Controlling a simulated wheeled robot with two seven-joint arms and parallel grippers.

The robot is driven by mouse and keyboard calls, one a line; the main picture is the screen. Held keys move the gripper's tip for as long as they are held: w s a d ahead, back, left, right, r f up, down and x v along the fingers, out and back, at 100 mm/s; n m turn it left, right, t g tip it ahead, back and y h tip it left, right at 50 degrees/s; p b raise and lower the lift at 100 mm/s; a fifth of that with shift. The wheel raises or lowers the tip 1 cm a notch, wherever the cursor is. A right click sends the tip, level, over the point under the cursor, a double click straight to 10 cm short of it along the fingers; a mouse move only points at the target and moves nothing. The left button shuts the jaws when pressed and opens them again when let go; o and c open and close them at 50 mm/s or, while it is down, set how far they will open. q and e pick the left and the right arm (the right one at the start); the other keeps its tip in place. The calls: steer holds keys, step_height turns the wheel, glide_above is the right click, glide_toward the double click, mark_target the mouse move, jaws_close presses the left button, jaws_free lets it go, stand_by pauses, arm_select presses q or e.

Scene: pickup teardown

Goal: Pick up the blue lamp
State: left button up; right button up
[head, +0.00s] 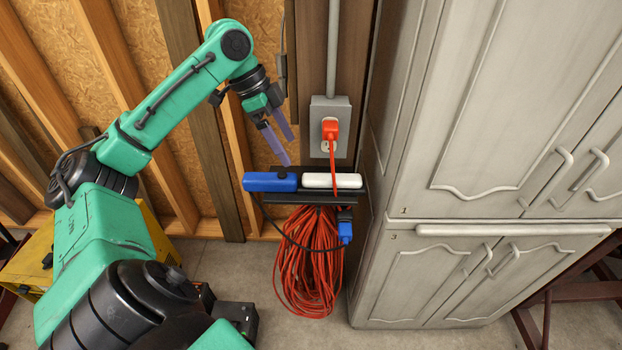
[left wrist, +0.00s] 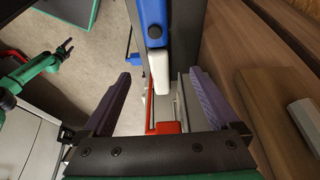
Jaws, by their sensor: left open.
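The blue lamp (head: 270,182) is a blue bar with a dark knob, lying at the left end of a small dark wall shelf (head: 312,198). A white lamp (head: 318,181) of like shape lies to its right. My left gripper (head: 290,151) is open and empty, above and behind the shelf. In the left wrist view, the blue lamp (left wrist: 153,20) is at the top, beyond the fingertips, and the white lamp (left wrist: 160,72) shows between the open fingers. My right gripper (left wrist: 63,50) seems to show small at the left of the left wrist view, its jaws unclear.
A red plug (head: 330,129) sits in a grey wall outlet (head: 344,110), its cord running down over the white lamp. A coiled red cord (head: 308,265) with a blue connector (head: 345,232) hangs under the shelf. A grey cabinet (head: 440,230) stands close on the right.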

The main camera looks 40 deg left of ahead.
mark_target(303, 176)
arm_select(q)
steer(key=x, duration=0.2)
steer(key=s+x, duration=0.1)
steer(key=x, duration=0.1)
steer(key=shift+d, duration=0.1)
steer(key=x, duration=0.6)
steer(key=shift+w+r, duration=0.15)
steer(key=shift+w, duration=0.2)
steer(key=shift+f, duration=0.45)
steer(key=shift+w, duration=0.1)
steer(key=c, duration=0.3)
jaws_close()
arm_select(e)
steer(key=s, duration=0.2)
steer(key=shift+s+a+f, duration=0.1)
steer(key=shift+s+f, duration=0.1)
steer(key=shift+s, duration=0.1)
